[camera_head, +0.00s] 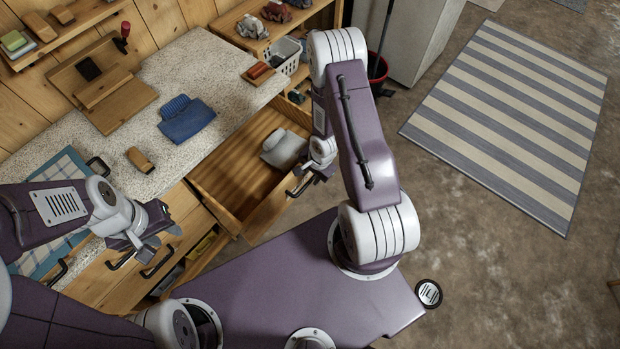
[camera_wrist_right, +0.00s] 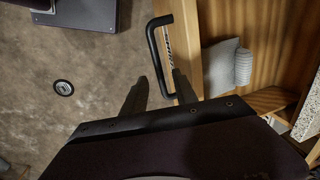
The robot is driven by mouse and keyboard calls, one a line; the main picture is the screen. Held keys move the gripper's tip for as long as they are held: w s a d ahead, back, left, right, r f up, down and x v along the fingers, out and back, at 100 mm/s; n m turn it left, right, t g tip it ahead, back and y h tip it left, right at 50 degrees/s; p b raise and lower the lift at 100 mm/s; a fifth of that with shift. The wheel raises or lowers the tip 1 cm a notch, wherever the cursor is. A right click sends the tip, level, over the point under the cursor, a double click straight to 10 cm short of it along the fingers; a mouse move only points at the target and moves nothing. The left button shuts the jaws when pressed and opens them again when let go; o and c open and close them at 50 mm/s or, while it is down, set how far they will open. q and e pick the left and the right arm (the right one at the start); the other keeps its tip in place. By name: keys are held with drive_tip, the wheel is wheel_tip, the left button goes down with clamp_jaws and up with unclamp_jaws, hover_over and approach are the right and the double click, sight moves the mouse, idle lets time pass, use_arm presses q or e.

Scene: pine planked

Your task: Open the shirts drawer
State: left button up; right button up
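A wooden drawer (camera_head: 232,178) stands pulled well out below the counter. A grey folded cloth (camera_head: 284,148) lies in it, also seen in the right wrist view (camera_wrist_right: 228,67). I cannot read any label naming it the shirts drawer. Its black bar handle (camera_wrist_right: 156,55) is on its front. My right gripper (camera_head: 308,182) is at this handle; in the right wrist view its fingers (camera_wrist_right: 160,92) are apart, with the handle's near end between them. Contact is unclear. My left gripper (camera_head: 162,242) is empty, fingers apart, above another drawer's handle (camera_head: 158,263).
A lower drawer (camera_head: 205,254) at the left is partly open with items inside. The speckled counter (camera_head: 215,75) holds a blue folded shirt (camera_head: 187,118), a brush (camera_head: 140,160) and a wooden stand (camera_head: 118,104). Open floor (camera_head: 480,270) and a striped rug (camera_head: 515,110) lie to the right.

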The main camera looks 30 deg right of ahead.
drive_tip(key=r, duration=0.2)
drive_tip(key=s+r, duration=0.1)
drive_tip(key=r, duration=0.2)
drive_tip(key=shift+d+p, duration=0.2)
drive_tip(key=shift+p, duration=0.15)
drive_tip(key=w+a+r+n+t+b, duration=0.25)
drive_tip(key=w+a+r+b, duration=0.2)
drive_tip(key=w+r, duration=0.35)
drive_tip(key=s+a+r+n+g+b, duration=0.1)
drive_tip(key=s+r+n+g, duration=0.2)
drive_tip(key=s+n, duration=0.8)
drive_tip(key=s+r, duration=0.1)
drive_tip(key=s, duration=0.2)
drive_tip(key=shift+s+a+h+b, duration=0.3)
drive_tip(key=shift+s+a+b, duration=0.05)
drive_tip(key=shift+a, duration=0.05)
